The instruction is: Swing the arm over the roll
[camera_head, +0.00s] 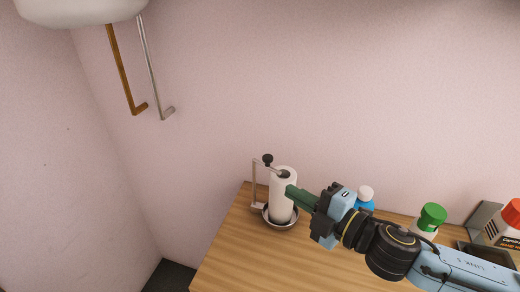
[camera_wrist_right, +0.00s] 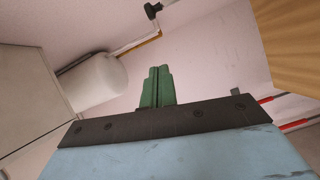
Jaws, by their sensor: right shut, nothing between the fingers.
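A white paper roll (camera_head: 283,190) stands upright on a holder with a round metal base (camera_head: 266,221) on the wooden table. The holder's thin metal arm (camera_head: 254,182) rises left of the roll and bends at the top toward it. Its black knob (camera_head: 267,160) shows up and left of the roll's top; it also seems to show in the right wrist view (camera_wrist_right: 153,10). My right gripper (camera_head: 289,192) is shut and empty, its green fingertips overlapping the roll's right side. Whether they touch it I cannot tell. The shut fingers also show in the wrist view (camera_wrist_right: 157,87). My left gripper is out of view.
Behind my right arm stand a blue bottle with a white cap (camera_head: 365,194), a green-capped container (camera_head: 431,218) and a red-capped one (camera_head: 509,214). The wooden table (camera_head: 235,250) is clear at front left. A white tank (camera_head: 80,8) with pipes hangs at upper left.

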